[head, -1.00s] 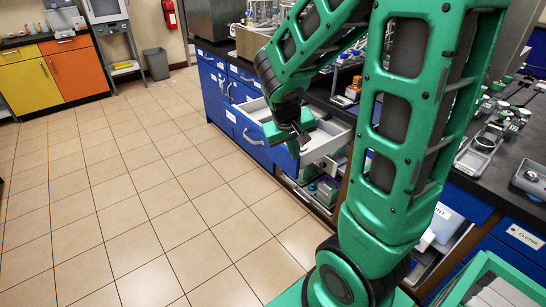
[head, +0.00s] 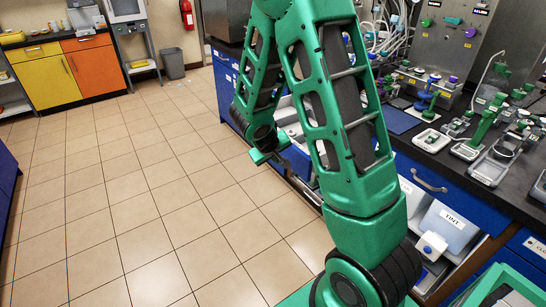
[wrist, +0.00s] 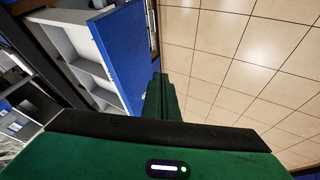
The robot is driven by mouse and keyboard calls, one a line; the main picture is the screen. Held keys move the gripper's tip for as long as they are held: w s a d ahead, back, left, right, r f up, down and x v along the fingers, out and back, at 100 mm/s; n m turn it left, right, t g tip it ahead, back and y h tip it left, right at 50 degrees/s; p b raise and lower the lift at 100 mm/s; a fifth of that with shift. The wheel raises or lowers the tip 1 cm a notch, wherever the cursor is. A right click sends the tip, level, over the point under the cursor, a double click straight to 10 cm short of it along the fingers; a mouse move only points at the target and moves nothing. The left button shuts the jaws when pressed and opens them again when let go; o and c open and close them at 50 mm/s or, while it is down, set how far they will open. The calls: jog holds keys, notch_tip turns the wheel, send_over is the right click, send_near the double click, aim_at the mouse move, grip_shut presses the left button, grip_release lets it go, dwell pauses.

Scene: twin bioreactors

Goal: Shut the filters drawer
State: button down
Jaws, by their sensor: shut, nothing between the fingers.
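A drawer with a blue front (wrist: 130,55) and a pale, divided inside (wrist: 85,42) stands open in the wrist view. No label can be read on it, so I cannot tell from that whether it is the filters drawer. In the head view my arm hides most of it. My gripper (head: 262,155) is shut and empty, low beside the cabinet row. In the wrist view its dark green fingers (wrist: 159,80) lie beside the outer face of the blue front, near its lower corner; I cannot tell whether they touch.
A blue drawer with a grey handle (head: 430,182) is at the right, above an open bay with a bin marked TINT (head: 452,218). The dark worktop (head: 432,170) holds lab devices. The tiled floor (head: 140,190) at left is clear.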

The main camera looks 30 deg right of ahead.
aim_at(287, 157)
jog(key=shift+w+d+f, duration=0.3)
jog(key=shift+d+f, duration=0.25)
jog(key=shift+d, duration=0.45)
jog(key=shift+w+d+f, duration=0.3)
jog(key=shift+d+f, duration=0.3)
jog(key=shift+d, duration=0.35)
jog(key=shift+w+d+f, duration=0.3)
jog(key=shift+d+f, duration=0.25)
jog(key=shift+d, duration=0.45)
jog(key=shift+d, duration=0.1)
